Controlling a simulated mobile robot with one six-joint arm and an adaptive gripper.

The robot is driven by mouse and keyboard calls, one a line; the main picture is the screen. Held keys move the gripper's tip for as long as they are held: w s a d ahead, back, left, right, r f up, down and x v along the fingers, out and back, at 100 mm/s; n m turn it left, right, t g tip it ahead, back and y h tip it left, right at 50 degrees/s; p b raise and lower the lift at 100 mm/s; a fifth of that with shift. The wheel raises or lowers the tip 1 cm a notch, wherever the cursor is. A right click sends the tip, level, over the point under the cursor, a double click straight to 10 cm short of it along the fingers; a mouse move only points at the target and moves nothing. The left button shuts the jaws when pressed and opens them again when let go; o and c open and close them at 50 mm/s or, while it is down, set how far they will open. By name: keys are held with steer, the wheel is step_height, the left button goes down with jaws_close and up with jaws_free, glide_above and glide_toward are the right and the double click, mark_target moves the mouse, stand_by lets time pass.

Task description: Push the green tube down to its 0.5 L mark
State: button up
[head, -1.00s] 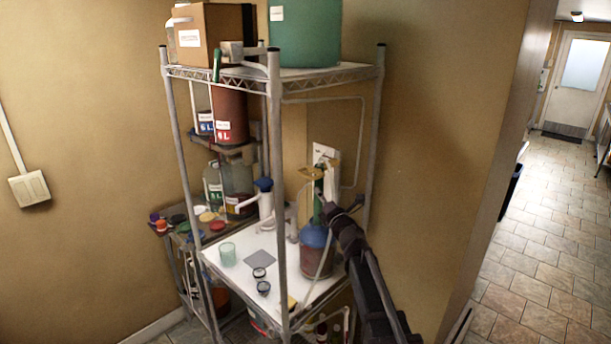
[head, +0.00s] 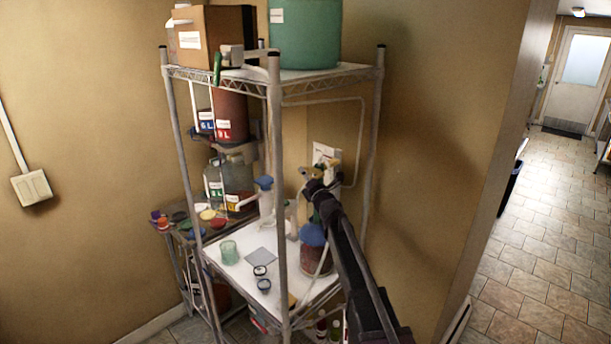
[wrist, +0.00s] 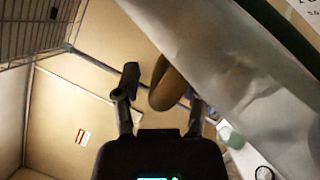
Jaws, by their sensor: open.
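The green tube (head: 315,216) stands upright in a jug with a blue top (head: 313,236) and reddish-brown contents, on the white shelf. Its upper part is mostly hidden by my arm in the head view, and its marks cannot be read. In the wrist view my gripper (wrist: 162,95) is open. A rounded brown piece (wrist: 168,86) lies between its fingers, apparently the tan top; contact cannot be told.
A metal shelf post (head: 279,190) stands left of the jug. A pale green cup (head: 229,253), a grey square (head: 260,256) and two small dark-rimmed round items (head: 262,278) lie on the white shelf (head: 232,277). Another green piece (head: 217,67) is higher up.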

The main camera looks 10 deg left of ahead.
jaws_close()
steer(key=shift+f, duration=0.1)
stand_by(0.3)
step_height(320, 180, down, 16)
steer(key=b, duration=1.6)
jaws_free()
